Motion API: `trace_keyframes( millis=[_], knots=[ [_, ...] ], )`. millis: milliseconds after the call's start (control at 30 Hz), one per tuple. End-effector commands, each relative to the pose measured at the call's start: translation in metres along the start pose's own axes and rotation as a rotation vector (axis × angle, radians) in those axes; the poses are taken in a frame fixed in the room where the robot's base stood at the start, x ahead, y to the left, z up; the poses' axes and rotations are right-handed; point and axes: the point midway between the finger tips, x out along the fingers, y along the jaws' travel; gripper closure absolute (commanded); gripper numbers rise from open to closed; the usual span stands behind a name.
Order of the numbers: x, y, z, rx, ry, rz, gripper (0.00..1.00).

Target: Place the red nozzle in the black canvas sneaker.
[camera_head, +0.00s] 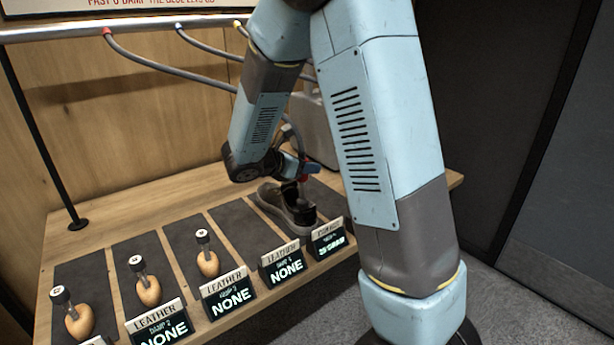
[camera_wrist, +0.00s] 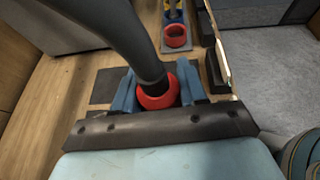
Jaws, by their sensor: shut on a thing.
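My gripper (camera_wrist: 158,92) is shut on the red nozzle (camera_wrist: 156,101), whose red collar shows between the blue fingers in the wrist view. A thick grey hose runs up from it. In the head view my gripper (camera_head: 296,176) is over the right part of the bench, with a bit of the red nozzle (camera_head: 310,168) showing beside it. The dark sneaker (camera_head: 272,196) with a pale sole lies on a dark mat right under it. The nozzle's lower end appears at the shoe's opening; I cannot tell how deep it sits. The sneaker is not discernible in the wrist view.
Several wooden shoe trees (camera_head: 148,291) stand on dark mats to the left. Lit label signs (camera_head: 231,295) line the bench's front edge. Hoses hang from a rail (camera_head: 140,27) above. In the wrist view another red ring (camera_wrist: 176,40) sits beyond, near blue and yellow parts.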

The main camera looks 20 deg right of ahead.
Motion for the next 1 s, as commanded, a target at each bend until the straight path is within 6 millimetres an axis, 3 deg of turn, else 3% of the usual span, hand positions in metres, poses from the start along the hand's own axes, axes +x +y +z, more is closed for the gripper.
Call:
trace_keyframes(
  millis=[300,667,700,933,1000],
  knots=[
    [0.014,0.003,-0.030,-0.001,-0.001,-0.001,1.00],
    [0.015,0.003,-0.033,0.000,0.000,-0.001,1.00],
    [0.015,0.003,-0.033,0.000,0.000,-0.001,0.55],
    [0.015,0.003,-0.033,0.000,0.000,-0.001,0.33],
    [0.015,0.003,-0.033,0.000,0.000,-0.001,0.33]
  ],
)
